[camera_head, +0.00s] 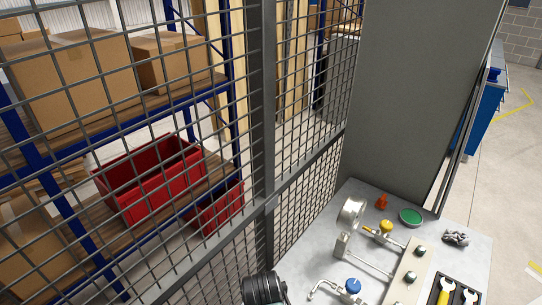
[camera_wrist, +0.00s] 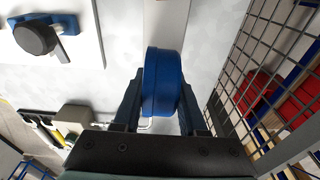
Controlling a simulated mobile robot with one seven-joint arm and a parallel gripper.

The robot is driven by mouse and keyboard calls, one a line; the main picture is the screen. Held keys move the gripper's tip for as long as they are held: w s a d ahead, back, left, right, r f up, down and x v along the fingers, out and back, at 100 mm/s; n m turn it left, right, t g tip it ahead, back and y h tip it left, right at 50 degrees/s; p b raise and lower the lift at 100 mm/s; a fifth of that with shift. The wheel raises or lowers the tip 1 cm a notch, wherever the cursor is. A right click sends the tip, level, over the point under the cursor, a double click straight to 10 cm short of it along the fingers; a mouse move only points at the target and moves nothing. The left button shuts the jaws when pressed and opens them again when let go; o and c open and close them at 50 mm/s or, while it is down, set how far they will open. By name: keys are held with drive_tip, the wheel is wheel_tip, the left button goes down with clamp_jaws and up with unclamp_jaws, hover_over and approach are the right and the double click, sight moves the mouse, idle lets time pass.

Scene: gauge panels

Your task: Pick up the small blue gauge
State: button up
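The small blue gauge (camera_wrist: 162,85) appears in the wrist view as a round blue body seen nearly edge-on; its dial face is hidden. My gripper (camera_wrist: 162,92) has one finger on each side of it, and both fingers appear to touch it. In the head view, my gripper is not visible; only a black part of my arm shows at the bottom edge. A blue round part (camera_head: 353,286) sits on a metal pipe on the table in the head view; I cannot tell whether it is a gauge.
A wire mesh fence (camera_head: 190,190) runs along the left, also close on the right of the wrist view (camera_wrist: 250,95).

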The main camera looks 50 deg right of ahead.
clamp_jaws()
wheel_tip(320, 180, up, 11)
drive_tip(key=shift+r+b, duration=0.1)
drive_tip(key=shift+b, duration=0.3)
wheel_tip(320, 180, up, 6)
drive_tip(key=p, duration=0.6)
drive_tip(key=shift+p, duration=0.4)
